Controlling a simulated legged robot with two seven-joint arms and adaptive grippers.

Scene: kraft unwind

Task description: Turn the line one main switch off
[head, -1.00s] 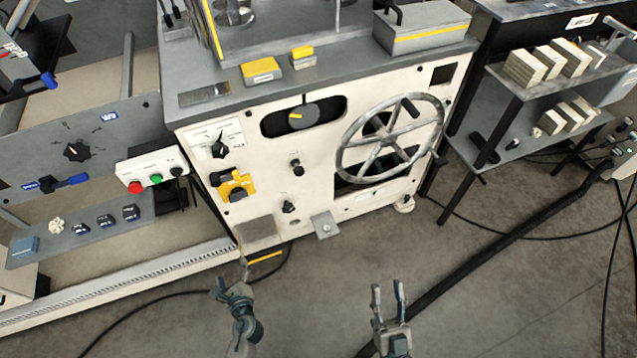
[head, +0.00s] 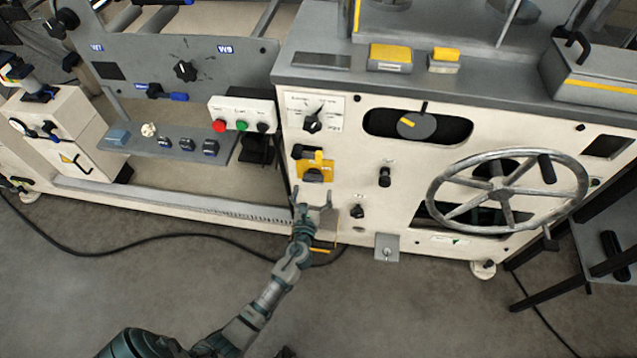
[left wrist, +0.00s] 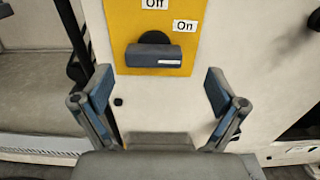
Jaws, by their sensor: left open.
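The main switch is a dark handle (head: 314,175) on a yellow plate (head: 328,164) on the cream machine front in the head view. In the left wrist view the handle (left wrist: 153,56) lies level across the yellow plate (left wrist: 123,20). Its right end lies below the "On" label (left wrist: 185,26); the "Off" label (left wrist: 155,4) is above the handle. My left gripper (head: 312,194) is open and empty just below the switch in the head view. In the left wrist view its fingers (left wrist: 157,88) stand apart, lower than the handle and not touching it. My right gripper is out of view.
A rotary knob (head: 313,123) sits above the switch. A button box (head: 242,115) with red, green and black buttons is to the left. A large handwheel (head: 503,190) stands out at the right. A grey foot bracket (head: 387,247) is low on the machine. The floor in front is mostly clear.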

